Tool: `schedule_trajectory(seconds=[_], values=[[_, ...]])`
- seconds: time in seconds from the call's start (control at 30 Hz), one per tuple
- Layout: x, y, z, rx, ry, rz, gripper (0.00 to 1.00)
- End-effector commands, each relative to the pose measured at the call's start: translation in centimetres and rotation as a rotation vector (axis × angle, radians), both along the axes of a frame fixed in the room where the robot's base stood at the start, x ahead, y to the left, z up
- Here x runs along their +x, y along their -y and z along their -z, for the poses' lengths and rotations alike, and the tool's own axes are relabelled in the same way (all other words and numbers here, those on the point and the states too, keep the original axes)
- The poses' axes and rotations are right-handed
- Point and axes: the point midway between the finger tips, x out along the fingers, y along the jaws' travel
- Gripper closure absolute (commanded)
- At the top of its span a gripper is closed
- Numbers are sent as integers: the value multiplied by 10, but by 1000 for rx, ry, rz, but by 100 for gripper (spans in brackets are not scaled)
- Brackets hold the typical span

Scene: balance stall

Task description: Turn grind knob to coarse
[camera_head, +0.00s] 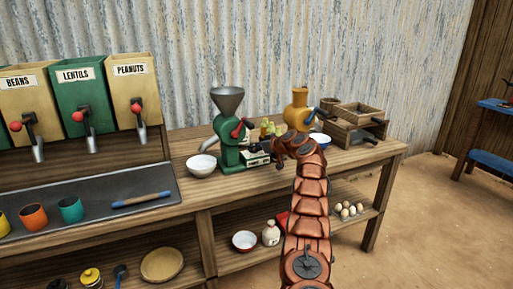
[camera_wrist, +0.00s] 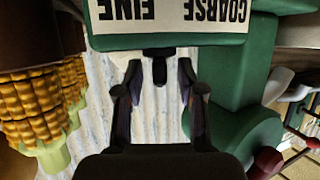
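A green grinder (camera_head: 229,155) with a grey funnel stands on the wooden counter. Its white plate with COARSE and FINE (camera_wrist: 168,12) shows upside down at the top of the wrist view. A small dark knob (camera_wrist: 160,70) is just below the plate there. My gripper (camera_head: 259,148) is at the grinder's right side in the head view. In the wrist view my gripper (camera_wrist: 160,80) is open, with one finger on each side of the knob and light gaps between. Whether a fingertip touches the knob cannot be told. The knob's pointing direction is unclear.
A white bowl (camera_head: 201,165) stands left of the grinder. Corn cobs (camera_wrist: 40,105) are close beside my gripper in the wrist view. A yellow grinder (camera_head: 298,112) and a wooden box mill (camera_head: 356,120) stand to the right. The grinder's red-handled crank (camera_head: 238,130) is near my gripper.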

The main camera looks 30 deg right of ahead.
Motion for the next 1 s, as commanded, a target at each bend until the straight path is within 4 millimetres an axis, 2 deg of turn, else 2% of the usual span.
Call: schedule_trajectory(seconds=[0.03, 0.37, 1.0], values=[[0, 0, 0, 0, 0, 0, 67], [0, 0, 0, 0, 0, 0, 100], [1, -3, 5, 0, 1, 30, 100]])
